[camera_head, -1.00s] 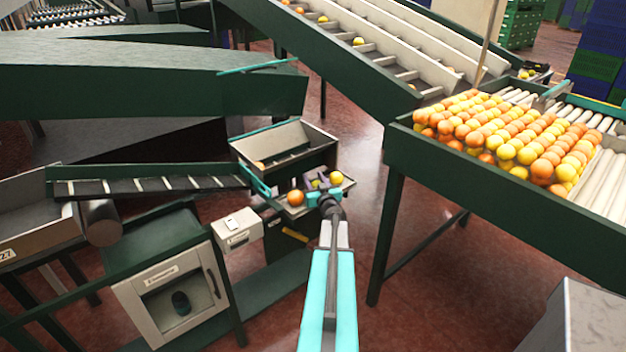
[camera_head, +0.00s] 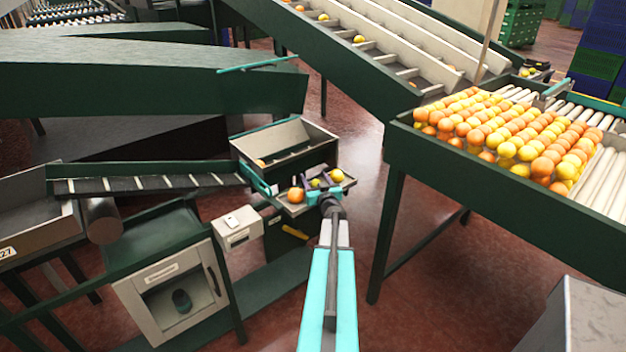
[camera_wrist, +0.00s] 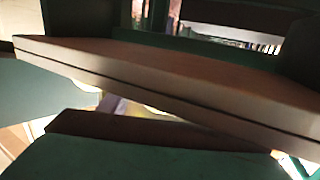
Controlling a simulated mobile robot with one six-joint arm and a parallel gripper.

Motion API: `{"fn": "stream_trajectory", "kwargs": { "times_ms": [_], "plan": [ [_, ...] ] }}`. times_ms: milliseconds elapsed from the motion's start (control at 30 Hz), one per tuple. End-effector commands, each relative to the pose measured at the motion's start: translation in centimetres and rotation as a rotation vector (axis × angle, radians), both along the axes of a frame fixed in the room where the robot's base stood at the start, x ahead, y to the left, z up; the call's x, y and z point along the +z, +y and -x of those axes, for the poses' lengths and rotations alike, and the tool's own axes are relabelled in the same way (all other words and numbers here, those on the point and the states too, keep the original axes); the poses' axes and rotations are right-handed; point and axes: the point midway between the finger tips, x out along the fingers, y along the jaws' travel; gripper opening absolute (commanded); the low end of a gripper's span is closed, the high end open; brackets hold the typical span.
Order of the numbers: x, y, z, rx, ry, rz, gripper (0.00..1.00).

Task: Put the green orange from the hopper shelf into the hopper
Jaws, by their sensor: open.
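The hopper (camera_head: 312,139) is the pale-sided box at the middle of the head view. The small hopper shelf (camera_head: 291,209) is at its front right. A small yellow-green fruit (camera_head: 316,183), which looks like the green orange, is on the shelf beside my gripper. An orange fruit (camera_head: 295,195) lies left of it and a yellow one (camera_head: 337,176) right of it. My gripper (camera_head: 321,183) is open at the shelf, close to the yellow-green fruit; I cannot tell whether it touches it. In the wrist view no fruit shows clearly; a brown slab edge (camera_wrist: 170,85) fills the middle.
An orange fruit (camera_head: 261,163) shows inside the hopper at its left. A belt with slats (camera_head: 150,183) runs to the hopper from the left. A green-sided table (camera_head: 480,190) full of oranges stands at right. Red floor (camera_head: 365,160) is open between them.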

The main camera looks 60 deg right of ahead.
Motion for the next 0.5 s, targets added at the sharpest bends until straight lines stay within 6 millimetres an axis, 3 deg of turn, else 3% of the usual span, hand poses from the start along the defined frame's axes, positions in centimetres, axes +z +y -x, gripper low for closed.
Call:
{"fn": "stream_trajectory", "kwargs": {
  "times_ms": [233, 500],
  "plan": [
    [-0.4, 0.0, 0.0, 0.0, -0.001, -0.001, 0.57],
    [-0.1, 1.9, 2.0, -0.001, 0.001, -0.001, 0.57]
  ]
}}
